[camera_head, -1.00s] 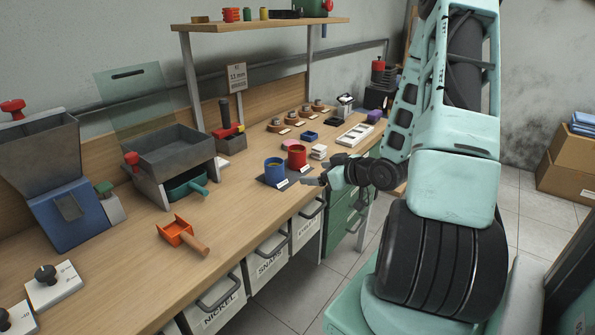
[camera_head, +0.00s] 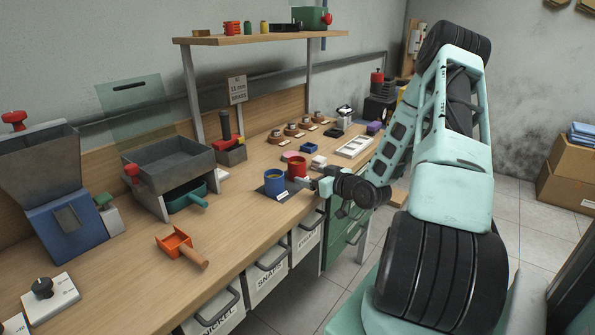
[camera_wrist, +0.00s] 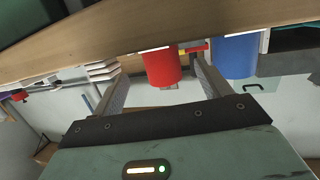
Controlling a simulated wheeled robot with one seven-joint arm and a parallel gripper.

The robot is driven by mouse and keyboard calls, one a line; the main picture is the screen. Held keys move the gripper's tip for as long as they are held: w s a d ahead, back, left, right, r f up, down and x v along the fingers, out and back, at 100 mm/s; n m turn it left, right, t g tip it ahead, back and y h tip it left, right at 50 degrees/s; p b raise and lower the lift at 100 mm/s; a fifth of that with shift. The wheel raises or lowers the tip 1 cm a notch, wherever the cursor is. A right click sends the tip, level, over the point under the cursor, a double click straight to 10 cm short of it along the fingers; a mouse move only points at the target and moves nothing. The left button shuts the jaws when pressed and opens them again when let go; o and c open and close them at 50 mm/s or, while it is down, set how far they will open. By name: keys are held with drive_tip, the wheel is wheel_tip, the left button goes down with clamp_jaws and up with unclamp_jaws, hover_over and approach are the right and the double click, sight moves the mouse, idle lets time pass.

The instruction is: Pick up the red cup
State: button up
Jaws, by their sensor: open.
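The red cup (camera_head: 297,168) stands upright on a dark mat (camera_head: 262,190) near the front edge of the bench, just right of the blue cup (camera_head: 275,183). My gripper (camera_head: 311,183) is at the red cup's front right in the head view, close to it. The wrist view looks upside down; there my gripper (camera_wrist: 160,66) is open, with the red cup (camera_wrist: 160,70) showing between its two fingers. How far the cup lies inside the jaws I cannot tell. The blue cup (camera_wrist: 238,56) is just outside the right finger in that view.
White blocks (camera_head: 318,162) and a pink round item (camera_head: 290,155) sit behind the red cup. An orange scoop (camera_head: 180,245) lies toward the front left. A grey tray stand (camera_head: 170,155) is further left. Labelled drawers (camera_head: 268,275) are under the bench edge.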

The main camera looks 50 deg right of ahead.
sight(303, 173)
drive_tip(key=shift+p+x, duration=0.65)
drive_tip(key=shift+x, duration=2.2)
drive_tip(key=c, duration=1.1)
